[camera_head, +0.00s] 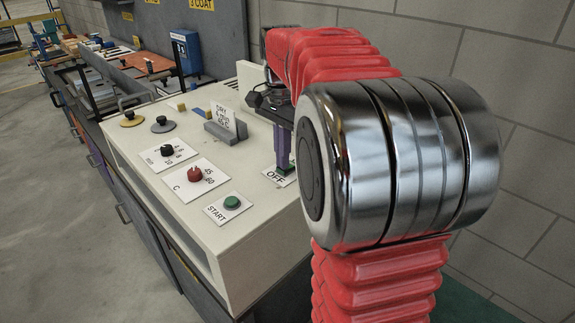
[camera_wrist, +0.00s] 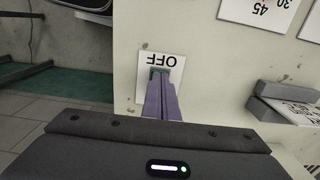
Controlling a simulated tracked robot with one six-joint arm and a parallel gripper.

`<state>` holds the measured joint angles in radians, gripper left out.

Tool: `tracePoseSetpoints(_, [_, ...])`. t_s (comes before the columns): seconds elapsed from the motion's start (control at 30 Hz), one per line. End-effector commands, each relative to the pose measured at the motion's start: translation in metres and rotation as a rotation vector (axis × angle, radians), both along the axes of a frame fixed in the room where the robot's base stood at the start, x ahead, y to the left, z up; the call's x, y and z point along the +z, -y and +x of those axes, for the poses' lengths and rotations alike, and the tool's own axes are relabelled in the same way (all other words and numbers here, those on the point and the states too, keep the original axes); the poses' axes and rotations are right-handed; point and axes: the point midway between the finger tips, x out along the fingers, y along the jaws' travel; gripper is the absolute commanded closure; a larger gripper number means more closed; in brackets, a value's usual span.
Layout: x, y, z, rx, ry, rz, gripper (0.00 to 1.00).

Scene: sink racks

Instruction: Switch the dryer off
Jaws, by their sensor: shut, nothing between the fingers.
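The dryer (camera_head: 236,270) is a long cream box with controls on its top, left of my arm. A white plate marked OFF (camera_head: 270,175) lies near its right edge, with a dark green switch (camera_head: 284,171) on it. My gripper (camera_head: 283,168) points down at this switch, its purple fingers shut and empty. In the wrist view the fingertips (camera_wrist: 158,74) are over the OFF plate (camera_wrist: 145,64) and cover most of the switch. I cannot tell whether they touch it or press it.
A green START button (camera_head: 232,202), a red knob (camera_head: 194,174) and a black knob (camera_head: 166,151) sit on the dryer's top. A grey holder (camera_head: 226,134) with a white card stands near my gripper. A grey block wall (camera_head: 520,130) is behind my arm.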

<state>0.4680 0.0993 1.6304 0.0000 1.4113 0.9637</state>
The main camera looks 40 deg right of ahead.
Motion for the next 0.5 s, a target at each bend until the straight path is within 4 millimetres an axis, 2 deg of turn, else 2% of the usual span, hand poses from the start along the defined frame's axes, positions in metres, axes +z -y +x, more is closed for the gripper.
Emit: tracePoseSetpoints(0.5, [-0.0057,0.0001,-0.0003,0.000,-0.001,0.000,1.00])
